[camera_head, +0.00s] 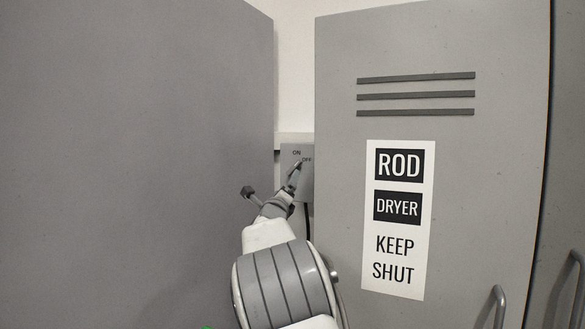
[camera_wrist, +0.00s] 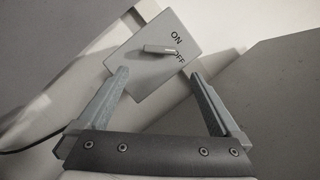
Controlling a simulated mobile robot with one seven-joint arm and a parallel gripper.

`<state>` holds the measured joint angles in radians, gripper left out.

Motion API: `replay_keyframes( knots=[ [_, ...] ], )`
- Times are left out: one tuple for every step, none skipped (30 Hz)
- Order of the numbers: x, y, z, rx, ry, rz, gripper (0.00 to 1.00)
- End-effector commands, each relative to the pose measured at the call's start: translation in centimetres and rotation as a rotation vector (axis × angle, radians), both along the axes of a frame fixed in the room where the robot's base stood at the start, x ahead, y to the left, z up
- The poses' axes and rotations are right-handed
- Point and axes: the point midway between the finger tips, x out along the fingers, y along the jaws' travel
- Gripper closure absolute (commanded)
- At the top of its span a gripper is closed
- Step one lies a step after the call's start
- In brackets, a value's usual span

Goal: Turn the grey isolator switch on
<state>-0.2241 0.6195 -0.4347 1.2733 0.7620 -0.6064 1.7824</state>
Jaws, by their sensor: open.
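The isolator switch is a small grey box (camera_head: 290,150) marked ON and OFF, set back in the gap between two large grey panels. In the wrist view the box (camera_wrist: 150,73) looks turned, with a short grey handle (camera_wrist: 158,50) on its face. The handle's right end points close to the OFF mark, just below ON. My gripper (camera_wrist: 158,75) is open and empty. Its two fingertips are apart, on either side of the box's lower part, with the handle beyond them and between their lines. In the head view my wrist hides part of the box's front.
A big plain grey panel (camera_head: 140,150) stands close on the left. A grey cabinet door (camera_head: 460,220) labelled ROD DRYER KEEP SHUT stands on the right, with a handle (camera_head: 499,305) low down. The gap between them is narrow. A dark cable (camera_head: 307,222) hangs below the box.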

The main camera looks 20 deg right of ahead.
Motion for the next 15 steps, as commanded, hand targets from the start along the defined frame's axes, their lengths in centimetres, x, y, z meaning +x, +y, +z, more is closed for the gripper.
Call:
replay_keyframes(
  knots=[
    [0.7,-0.4,0.4,-0.002,0.0,-0.001,0.0],
    [1.1,-0.7,0.6,-0.001,0.0,-0.002,0.0],
    [1.6,-0.9,0.7,-0.001,0.001,-0.002,0.0],
    [1.9,-1.1,0.9,-0.002,0.0,-0.001,0.0],
    [2.3,-1.3,0.9,-0.003,0.001,-0.001,0.0],
    [2.7,-1.5,1.1,-0.001,0.001,-0.001,0.0],
    [3.1,-1.7,1.2,-0.002,0.001,-0.001,0.0],
    [3.4,-1.9,1.4,-0.001,0.0,-0.002,0.0],
    [3.9,-2.1,1.5,-0.002,0.002,-0.002,0.0],
    [4.2,-2.3,1.6,-0.001,0.001,-0.001,0.0],
    [4.5,-2.5,1.7,-0.001,0.001,-0.002,0.0],
    [4.9,-2.7,1.8,-0.002,0.002,-0.002,0.0],
    [5.2,-2.9,1.9,-0.003,0.001,-0.001,0.0],
    [5.5,-3.0,1.9,-0.002,0.002,0.0,0.0],
    [5.9,-3.3,2.2,-0.001,0.001,-0.001,0.0]
  ],
)
